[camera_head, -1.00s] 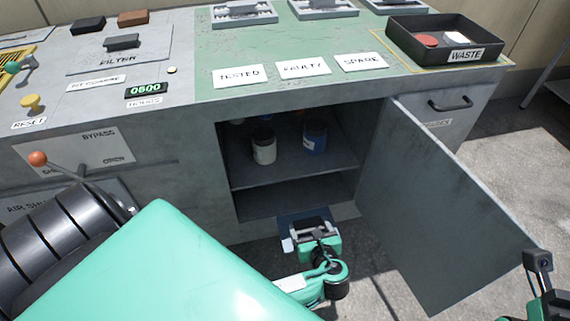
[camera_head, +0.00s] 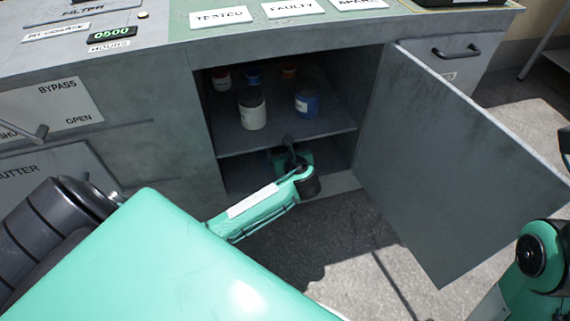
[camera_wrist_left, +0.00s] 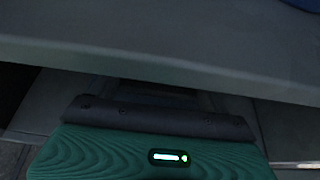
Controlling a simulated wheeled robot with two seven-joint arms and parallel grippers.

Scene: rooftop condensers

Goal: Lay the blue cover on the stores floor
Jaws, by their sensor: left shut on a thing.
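My left gripper (camera_head: 290,158) reaches into the lower compartment of the open cabinet, below the shelf. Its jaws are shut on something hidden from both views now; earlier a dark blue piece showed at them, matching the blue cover. In the left wrist view the green gripper body (camera_wrist_left: 150,155) fills the bottom, with the shelf (camera_wrist_left: 160,65) crossing above and ahead of it. The stores floor (camera_head: 240,186) is dark and mostly hidden by the arm. I cannot tell whether the cover touches it. My right arm shows at the right edge; its jaws do not show.
The shelf (camera_head: 310,134) above my gripper holds a white jar (camera_head: 252,110), a blue jar (camera_head: 307,102) and more jars behind. The open door (camera_head: 450,165) stands to the right of the opening. The ground in front is clear.

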